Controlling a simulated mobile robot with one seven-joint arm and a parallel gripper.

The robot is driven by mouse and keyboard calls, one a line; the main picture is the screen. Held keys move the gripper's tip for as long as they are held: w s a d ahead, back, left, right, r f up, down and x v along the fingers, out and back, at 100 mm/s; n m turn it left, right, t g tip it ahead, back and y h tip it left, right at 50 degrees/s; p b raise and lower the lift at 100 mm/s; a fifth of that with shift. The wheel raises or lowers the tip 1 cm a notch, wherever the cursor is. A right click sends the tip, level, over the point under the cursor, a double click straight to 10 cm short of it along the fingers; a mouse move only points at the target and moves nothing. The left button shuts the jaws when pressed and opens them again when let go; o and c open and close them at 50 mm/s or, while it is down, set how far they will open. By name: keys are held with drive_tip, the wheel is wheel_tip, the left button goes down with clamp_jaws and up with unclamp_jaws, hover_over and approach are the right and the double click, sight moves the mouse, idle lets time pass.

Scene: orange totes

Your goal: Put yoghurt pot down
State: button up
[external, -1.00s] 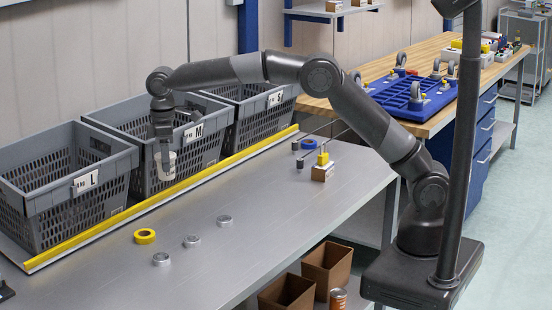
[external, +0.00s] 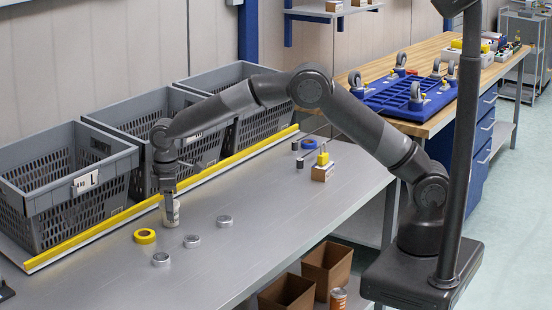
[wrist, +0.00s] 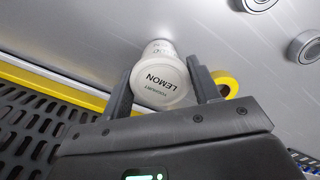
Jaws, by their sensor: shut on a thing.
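The yoghurt pot (external: 171,213) is white. In the wrist view the pot (wrist: 159,80) shows a lid reading "LEMON". My gripper (external: 170,204) is shut on the pot, with one finger on each side of it in the wrist view (wrist: 163,90). The pot is upright at the grey metal bench (external: 262,222), just in front of the yellow strip. I cannot tell for sure whether its base touches the bench.
A yellow tape roll (external: 145,236) and several small silver discs (external: 192,241) lie near the pot. The yellow strip (external: 100,225) runs before the grey crates (external: 60,215).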

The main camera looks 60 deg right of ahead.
drive_tip(key=o, duration=1.1)
drive_tip(key=shift+f, duration=0.1)
drive_tip(key=shift+c, duration=0.2)
